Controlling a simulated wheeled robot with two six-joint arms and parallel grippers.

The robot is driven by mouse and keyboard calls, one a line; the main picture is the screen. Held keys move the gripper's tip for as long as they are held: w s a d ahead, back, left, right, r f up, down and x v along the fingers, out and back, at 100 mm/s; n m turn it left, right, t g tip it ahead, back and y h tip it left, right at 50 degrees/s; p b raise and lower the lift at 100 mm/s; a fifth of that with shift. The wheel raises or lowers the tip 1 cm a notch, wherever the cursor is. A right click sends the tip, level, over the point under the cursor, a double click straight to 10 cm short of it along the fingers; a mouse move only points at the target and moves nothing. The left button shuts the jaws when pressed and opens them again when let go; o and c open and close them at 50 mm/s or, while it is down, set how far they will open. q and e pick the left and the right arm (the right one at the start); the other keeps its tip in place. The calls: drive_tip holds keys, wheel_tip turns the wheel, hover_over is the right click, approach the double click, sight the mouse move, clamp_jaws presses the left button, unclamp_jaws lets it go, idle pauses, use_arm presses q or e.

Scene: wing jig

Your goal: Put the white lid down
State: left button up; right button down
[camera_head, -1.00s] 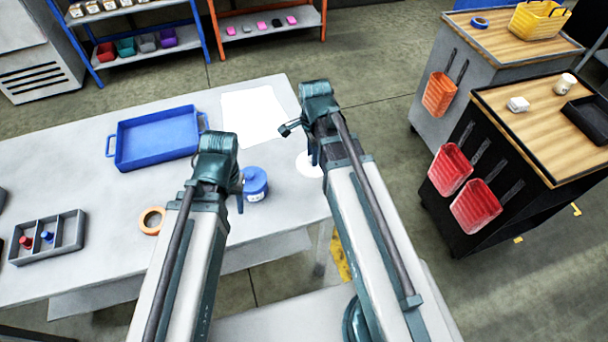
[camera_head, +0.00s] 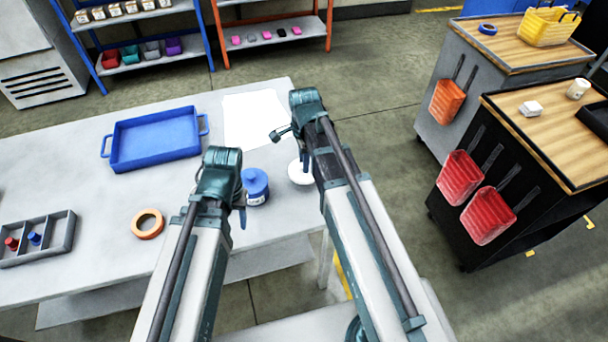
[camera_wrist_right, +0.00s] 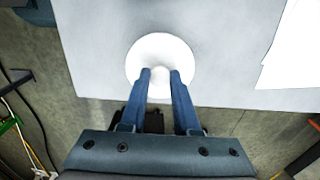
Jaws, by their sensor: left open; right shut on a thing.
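The round white lid (camera_head: 298,175) is at the right end of the grey table, partly hidden behind my right arm. My right gripper (camera_head: 305,160) is shut on the lid's middle, from above. In the right wrist view the lid (camera_wrist_right: 160,50) lies flat between and beyond the two blue fingertips (camera_wrist_right: 160,77). Whether its underside touches the table is hard to tell. My left gripper (camera_head: 241,208) is open and empty, close to the left side of a blue jar (camera_head: 257,190). Part of that gripper is hidden behind its own arm.
A white sheet (camera_head: 253,120) lies behind the lid, and a blue tray (camera_head: 155,140) stands further left. An orange tape ring (camera_head: 147,224) and a grey divided box (camera_head: 62,240) are at the left. The table's right edge is close to the lid.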

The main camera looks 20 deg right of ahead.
use_arm(q)
drive_tip(key=shift+f+b, duration=1.8)
drive_tip(key=shift+f, duration=0.05)
use_arm(e)
drive_tip(key=shift+f, duration=1.8)
use_arm(q)
drive_tip(key=shift+f, duration=0.2)
use_arm(e)
drive_tip(key=shift+f, duration=0.25)
use_arm(q)
drive_tip(key=shift+r, duration=0.1)
use_arm(e)
drive_tip(key=c, duration=0.6)
unclamp_jaws()
drive_tip(key=shift+r, duration=0.1)
drive_tip(key=shift+c, duration=0.2)
use_arm(q)
drive_tip(key=shift+r, duration=0.15)
use_arm(e)
drive_tip(key=shift+r, duration=0.15)
